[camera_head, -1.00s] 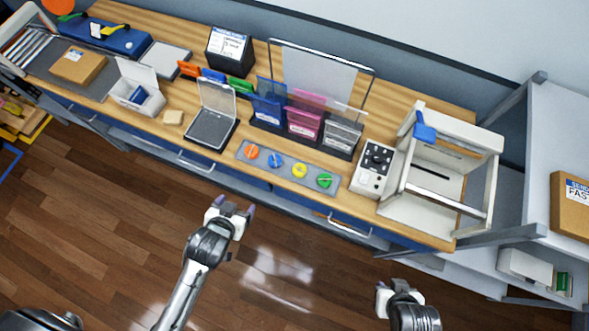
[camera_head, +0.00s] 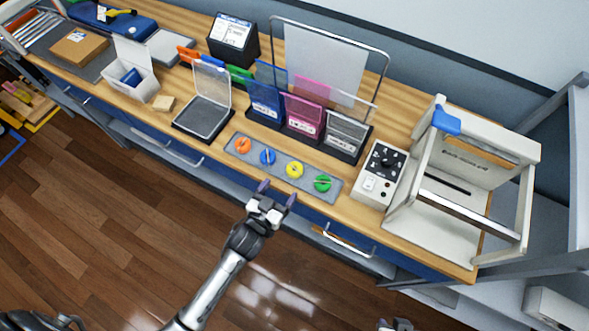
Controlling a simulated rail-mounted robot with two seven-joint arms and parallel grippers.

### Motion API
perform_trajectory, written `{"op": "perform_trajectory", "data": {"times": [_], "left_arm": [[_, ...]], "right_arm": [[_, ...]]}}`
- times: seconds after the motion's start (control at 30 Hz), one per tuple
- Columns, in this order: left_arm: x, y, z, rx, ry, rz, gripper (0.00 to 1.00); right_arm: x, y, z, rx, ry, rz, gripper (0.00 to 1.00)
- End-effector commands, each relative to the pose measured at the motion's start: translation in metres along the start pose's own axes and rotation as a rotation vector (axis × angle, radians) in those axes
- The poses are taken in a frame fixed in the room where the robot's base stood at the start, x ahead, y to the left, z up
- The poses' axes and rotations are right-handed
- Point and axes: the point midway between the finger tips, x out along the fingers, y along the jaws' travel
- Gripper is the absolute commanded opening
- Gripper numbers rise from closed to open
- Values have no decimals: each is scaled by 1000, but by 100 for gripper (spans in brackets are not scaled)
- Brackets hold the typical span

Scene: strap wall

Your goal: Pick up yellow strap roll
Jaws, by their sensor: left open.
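The yellow strap roll (camera_head: 294,170) lies on a grey mat (camera_head: 309,178) near the front edge of the workbench. It sits third from the left in a row, between a blue roll (camera_head: 267,157) and a green roll (camera_head: 322,183). An orange roll (camera_head: 243,145) is at the left end. My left gripper (camera_head: 277,191) is open and empty, in front of the bench edge, below and slightly left of the yellow roll, not touching it. My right gripper (camera_head: 395,324) shows only in part at the bottom edge. Its fingers cannot be made out.
A control box with a dial (camera_head: 380,175) and a white frame machine (camera_head: 455,245) stand right of the mat. An open clear-lidded case (camera_head: 204,117) is to the left. Behind are blue, pink and clear pockets (camera_head: 302,113) under a wire-framed panel.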

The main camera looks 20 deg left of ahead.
Motion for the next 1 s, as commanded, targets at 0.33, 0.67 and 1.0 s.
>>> {"op": "perform_trajectory", "data": {"times": [0.33,0.67,1.0], "left_arm": [[32,0,0,1,-2,0,80],[68,0,0,1,-1,0,80],[88,0,0,0,-2,0,80]], "right_arm": [[1,4,1,-12,-1,11,32],[4,4,2,-10,-2,10,32],[5,2,2,-2,-1,4,32]]}}
